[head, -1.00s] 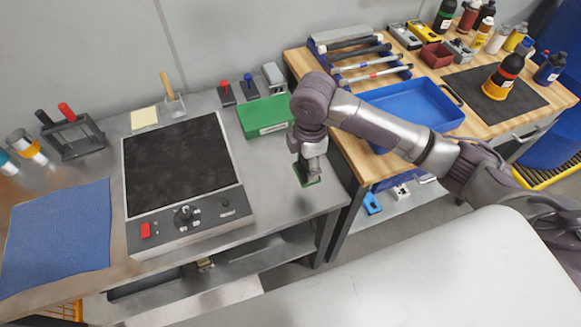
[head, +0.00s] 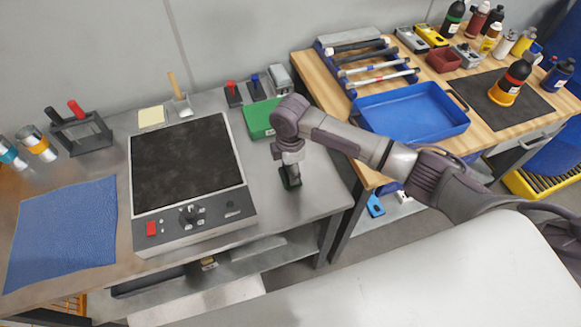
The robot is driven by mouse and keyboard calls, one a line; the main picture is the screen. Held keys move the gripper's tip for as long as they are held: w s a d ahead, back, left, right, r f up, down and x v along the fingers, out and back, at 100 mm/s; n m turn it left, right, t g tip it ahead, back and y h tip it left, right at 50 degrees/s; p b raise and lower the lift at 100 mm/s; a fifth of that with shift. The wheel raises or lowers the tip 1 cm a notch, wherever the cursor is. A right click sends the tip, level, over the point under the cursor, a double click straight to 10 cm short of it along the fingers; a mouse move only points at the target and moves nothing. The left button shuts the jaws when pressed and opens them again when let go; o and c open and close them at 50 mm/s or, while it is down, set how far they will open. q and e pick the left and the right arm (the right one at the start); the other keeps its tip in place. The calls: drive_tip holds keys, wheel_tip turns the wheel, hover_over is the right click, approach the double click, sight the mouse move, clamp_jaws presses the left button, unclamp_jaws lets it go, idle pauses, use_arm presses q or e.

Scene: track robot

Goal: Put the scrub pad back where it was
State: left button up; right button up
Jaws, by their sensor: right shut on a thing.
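The scrub pad (head: 292,184) is a small dark green piece at the fingertips of my right gripper (head: 289,173). My right gripper points down over the grey bench (head: 318,196), right of the black-topped hot plate, and is shut on the pad. The fingers and wrist cover part of the pad. I cannot tell whether its lower edge touches the bench. My left gripper is not in view.
The hot plate (head: 186,165) stands left of the gripper, and a green box (head: 258,119) lies behind it, partly hidden by my arm. A blue mat (head: 60,232) lies far left. A wooden table with a blue tray (head: 415,112) adjoins on the right.

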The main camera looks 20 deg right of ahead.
drive_tip(key=shift+f, duration=0.15)
drive_tip(key=o, duration=1)
wheel_tip(320, 180, up, 12)
drive_tip(key=shift+r, duration=0.2)
